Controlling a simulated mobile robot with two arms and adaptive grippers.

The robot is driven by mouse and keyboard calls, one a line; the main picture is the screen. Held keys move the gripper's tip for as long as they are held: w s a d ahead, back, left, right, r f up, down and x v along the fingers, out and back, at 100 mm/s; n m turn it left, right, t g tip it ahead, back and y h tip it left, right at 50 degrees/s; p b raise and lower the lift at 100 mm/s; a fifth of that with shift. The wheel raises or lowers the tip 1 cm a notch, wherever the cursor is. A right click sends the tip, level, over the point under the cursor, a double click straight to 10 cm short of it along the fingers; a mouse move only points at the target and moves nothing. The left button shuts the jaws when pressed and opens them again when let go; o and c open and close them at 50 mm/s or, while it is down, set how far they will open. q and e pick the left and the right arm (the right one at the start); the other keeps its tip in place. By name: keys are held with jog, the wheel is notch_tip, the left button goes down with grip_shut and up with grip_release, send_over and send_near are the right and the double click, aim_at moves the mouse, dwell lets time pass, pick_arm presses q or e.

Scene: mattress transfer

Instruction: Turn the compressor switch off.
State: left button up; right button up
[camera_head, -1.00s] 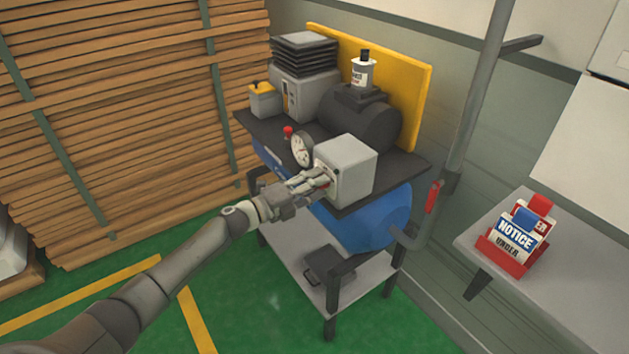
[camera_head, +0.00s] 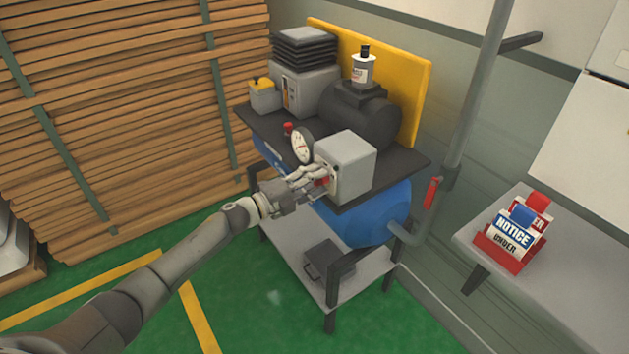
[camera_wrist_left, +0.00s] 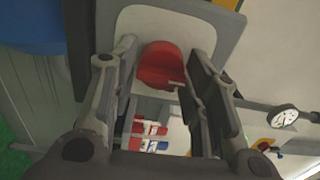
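The compressor's grey switch box (camera_head: 352,168) stands at the front right of the black bench top. Its red switch knob (camera_wrist_left: 162,64) shows in the wrist view on a pale plate, between the fingers of my left gripper (camera_wrist_left: 163,75). Gaps show on both sides of the knob, so the fingers look open around it and not closed on it. My right gripper is not in view.
A round gauge (camera_head: 302,146) stands close to the left of the box. The blue tank (camera_head: 370,215) is below the top. A grey pipe (camera_head: 468,120) rises at the right. A shelf (camera_head: 575,250) holds a red sign rack (camera_head: 497,251).

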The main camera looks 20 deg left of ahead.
pick_arm(q)
jog(key=shift+o, duration=1.2)
jog(key=v, duration=1.2)
